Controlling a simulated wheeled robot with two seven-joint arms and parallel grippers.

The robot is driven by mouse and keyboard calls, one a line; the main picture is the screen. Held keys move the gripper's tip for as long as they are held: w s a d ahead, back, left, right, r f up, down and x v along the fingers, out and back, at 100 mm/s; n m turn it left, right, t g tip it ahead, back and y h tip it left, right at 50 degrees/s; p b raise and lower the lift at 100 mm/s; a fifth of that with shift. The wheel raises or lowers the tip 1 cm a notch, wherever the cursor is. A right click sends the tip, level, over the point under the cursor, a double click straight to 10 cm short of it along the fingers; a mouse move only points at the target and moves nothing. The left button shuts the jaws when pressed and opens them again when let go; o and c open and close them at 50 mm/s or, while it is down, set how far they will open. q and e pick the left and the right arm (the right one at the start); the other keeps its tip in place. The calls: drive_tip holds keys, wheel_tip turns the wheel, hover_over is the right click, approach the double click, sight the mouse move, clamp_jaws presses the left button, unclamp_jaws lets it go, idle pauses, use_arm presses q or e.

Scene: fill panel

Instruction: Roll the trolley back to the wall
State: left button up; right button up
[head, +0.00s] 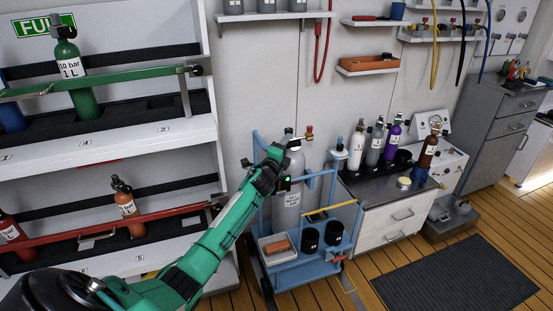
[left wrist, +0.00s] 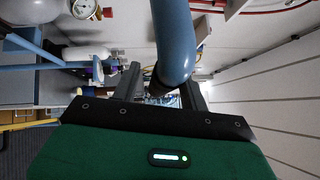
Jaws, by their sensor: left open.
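The blue trolley (head: 312,267) stands on the wooden floor near the wall. It carries a tall grey cylinder (head: 292,205), two black holders and a light tray with an orange thing. My left gripper (head: 291,146) is at the top of the trolley's frame, by the cylinder's neck. In the left wrist view, a thick blue tube (left wrist: 174,45) of the frame runs down to the open fingers (left wrist: 163,88). It seems to lie between them; whether it touches either finger I cannot tell. My right gripper is not in view.
A counter with drawers (head: 392,220) and several small cylinders stands right of the trolley. A cylinder rack (head: 120,145) stands on the left. The grey wall (head: 270,75) is behind. A dark mat (head: 455,275) lies on open floor at the right.

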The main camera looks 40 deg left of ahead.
use_arm(q)
drive_tip(key=v, duration=1.3)
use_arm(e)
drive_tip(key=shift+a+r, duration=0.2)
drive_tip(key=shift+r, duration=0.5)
use_arm(q)
drive_tip(key=shift+a, duration=0.1)
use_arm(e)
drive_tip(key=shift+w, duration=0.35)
